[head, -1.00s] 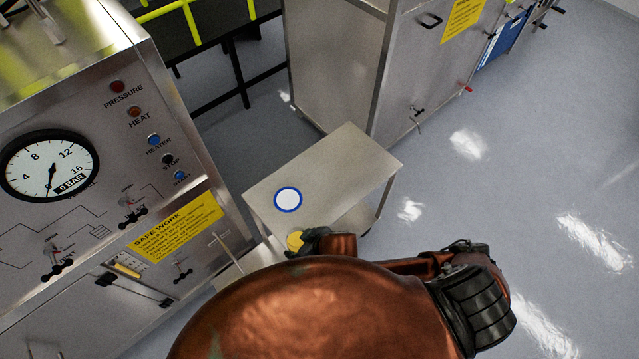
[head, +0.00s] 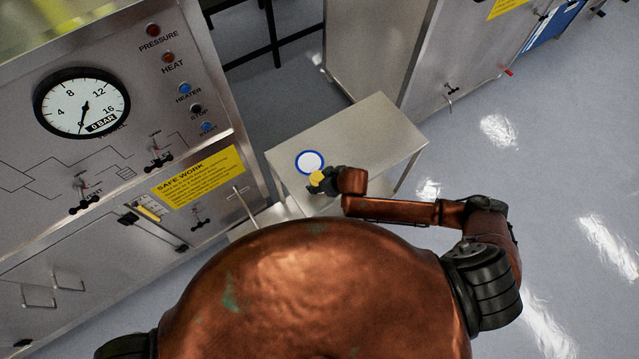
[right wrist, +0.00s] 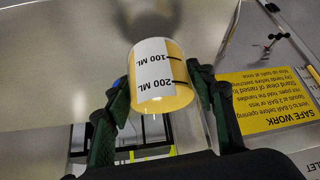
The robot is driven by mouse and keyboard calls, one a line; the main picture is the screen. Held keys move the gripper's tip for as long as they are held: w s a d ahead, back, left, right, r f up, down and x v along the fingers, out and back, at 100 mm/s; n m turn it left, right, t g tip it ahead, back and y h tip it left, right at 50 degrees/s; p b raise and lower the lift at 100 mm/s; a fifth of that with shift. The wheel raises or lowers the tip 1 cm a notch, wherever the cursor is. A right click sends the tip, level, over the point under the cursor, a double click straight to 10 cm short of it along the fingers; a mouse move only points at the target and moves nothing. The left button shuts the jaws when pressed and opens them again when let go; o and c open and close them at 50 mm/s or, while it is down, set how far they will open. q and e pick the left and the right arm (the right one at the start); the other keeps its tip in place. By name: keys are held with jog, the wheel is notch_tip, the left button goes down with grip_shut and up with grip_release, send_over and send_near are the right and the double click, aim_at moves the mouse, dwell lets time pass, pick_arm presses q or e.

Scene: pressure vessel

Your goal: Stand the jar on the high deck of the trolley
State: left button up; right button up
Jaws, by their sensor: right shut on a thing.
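The jar shows in the head view as a yellow round top (head: 317,178). In the right wrist view the jar (right wrist: 158,92) is clear with yellow contents and a white label marked 100 ML and 200 ML. My right gripper (head: 325,183) is shut around its sides, one green finger on each side. The trolley's high deck (head: 375,130) is a flat steel top with a white disc ringed in blue (head: 309,161). The jar appears just in front of this disc, near the deck's front edge; its height above the deck is hard to tell. My left gripper is out of view.
A steel control panel (head: 110,160) with a gauge and a yellow SAFE WORK sign (head: 199,177) stands close on the left. A steel cabinet (head: 375,45) stands behind the trolley. Grey floor is clear on the right. The rest of the deck is bare.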

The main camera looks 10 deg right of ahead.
jog(key=shift+f, duration=1)
jog(key=shift+f, duration=0.1)
jog(key=o, duration=1.2)
jog(key=v, duration=1.2)
jog(key=shift+p, duration=0.3)
